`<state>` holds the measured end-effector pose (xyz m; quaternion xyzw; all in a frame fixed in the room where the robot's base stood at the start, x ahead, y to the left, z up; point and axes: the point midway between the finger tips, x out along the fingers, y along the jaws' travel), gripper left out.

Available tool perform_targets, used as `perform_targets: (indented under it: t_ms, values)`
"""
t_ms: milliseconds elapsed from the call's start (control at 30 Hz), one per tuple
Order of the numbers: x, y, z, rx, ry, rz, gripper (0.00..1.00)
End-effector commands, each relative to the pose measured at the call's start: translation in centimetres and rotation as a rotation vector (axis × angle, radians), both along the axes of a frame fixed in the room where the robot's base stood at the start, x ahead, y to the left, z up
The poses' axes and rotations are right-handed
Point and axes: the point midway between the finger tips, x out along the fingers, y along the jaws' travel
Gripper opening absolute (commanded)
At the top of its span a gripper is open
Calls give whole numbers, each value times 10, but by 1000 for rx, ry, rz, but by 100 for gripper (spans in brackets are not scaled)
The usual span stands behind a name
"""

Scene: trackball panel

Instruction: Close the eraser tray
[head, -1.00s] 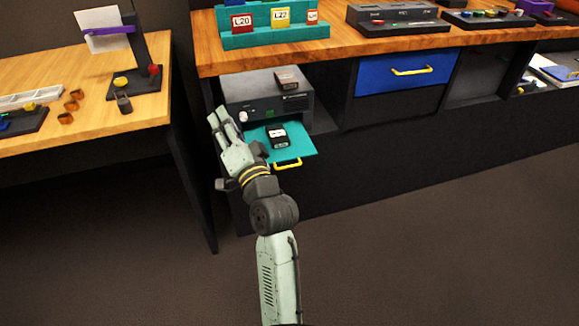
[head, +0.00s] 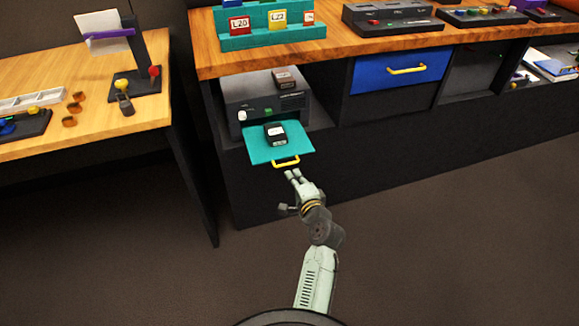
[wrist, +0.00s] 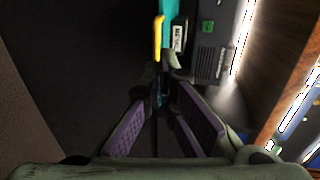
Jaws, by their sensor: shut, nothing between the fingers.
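The eraser tray is a teal sliding tray (head: 259,151) pulled out of the front of a dark grey box unit (head: 262,98). It has a yellow handle (head: 286,162) at its front edge, and a black block with a white label (head: 275,134) lies on it. In the wrist view the yellow handle (wrist: 158,38) and the teal tray (wrist: 169,12) show just beyond my fingers. My gripper (head: 291,174) is shut and empty, just in front of and below the handle, apart from it in the head view. In the wrist view my fingertips (wrist: 160,75) are close together.
The unit sits in a shelf bay under a wooden counter (head: 330,52). A blue drawer with a yellow handle (head: 405,69) is to the right. A second table (head: 110,120) with a stand and small parts is at left. The floor in front is clear.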

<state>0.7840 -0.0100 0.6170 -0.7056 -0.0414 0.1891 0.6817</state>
Motion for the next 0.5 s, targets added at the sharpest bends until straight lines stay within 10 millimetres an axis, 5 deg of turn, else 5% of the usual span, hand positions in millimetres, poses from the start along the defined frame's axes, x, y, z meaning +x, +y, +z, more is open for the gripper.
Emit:
perform_targets:
  t_ms: [200, 500]
  values:
    - [31, 11, -5, 0, 0, 1, 0]
    - [41, 14, -9, 0, 0, 0, 0]
